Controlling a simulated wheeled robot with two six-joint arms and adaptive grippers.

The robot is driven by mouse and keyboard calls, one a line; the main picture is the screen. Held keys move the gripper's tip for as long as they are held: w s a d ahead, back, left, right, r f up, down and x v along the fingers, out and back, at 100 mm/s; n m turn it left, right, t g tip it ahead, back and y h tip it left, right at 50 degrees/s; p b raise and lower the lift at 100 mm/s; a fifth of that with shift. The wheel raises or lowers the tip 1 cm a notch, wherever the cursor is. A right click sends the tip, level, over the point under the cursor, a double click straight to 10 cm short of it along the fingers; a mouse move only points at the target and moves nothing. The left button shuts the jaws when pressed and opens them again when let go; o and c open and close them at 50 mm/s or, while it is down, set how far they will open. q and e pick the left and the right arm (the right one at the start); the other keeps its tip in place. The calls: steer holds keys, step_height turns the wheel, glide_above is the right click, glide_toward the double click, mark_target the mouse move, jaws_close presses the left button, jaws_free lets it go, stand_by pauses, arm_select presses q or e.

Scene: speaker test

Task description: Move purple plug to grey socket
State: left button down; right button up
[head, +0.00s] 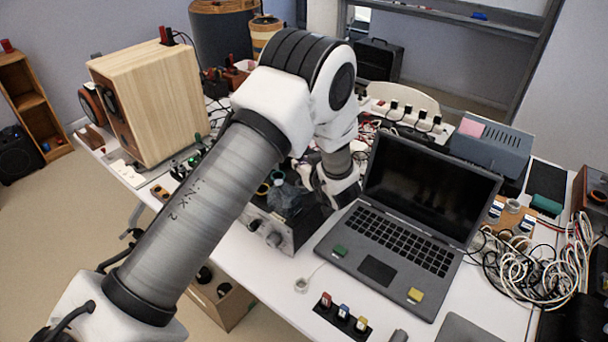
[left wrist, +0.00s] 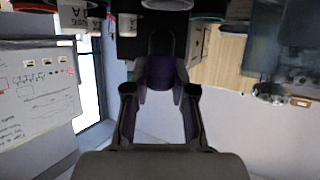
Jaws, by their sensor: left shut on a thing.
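The purple plug (left wrist: 160,72) is between the fingers of my left gripper (left wrist: 160,92), seen in the left wrist view. The gripper is shut on it. In the head view my left gripper (head: 287,192) is partly hidden by my own arm, over the top of a grey box (head: 272,232) with knobs on its front. The plug cannot be made out there. A pale grey ring (left wrist: 167,4), perhaps the grey socket, shows at the top edge of the left wrist view, beyond the plug. Whether the plug touches it cannot be told. My right gripper is out of view.
An open laptop (head: 407,225) stands right of the grey box. A wooden speaker (head: 152,105) is at the left. Tangled cables (head: 530,268) lie at the right.

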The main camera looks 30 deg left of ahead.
arm_select(q)
step_height(320, 180, down, 3)
steer(key=shift+r, duration=0.1)
steer(key=shift+a+f, duration=0.2)
steer(key=shift+s+d+f, duration=0.1)
steer(key=shift+d+f, duration=0.05)
steer(key=shift+f, duration=0.1)
steer(key=c, duration=1)
jaws_free()
steer(key=shift+o, duration=0.2)
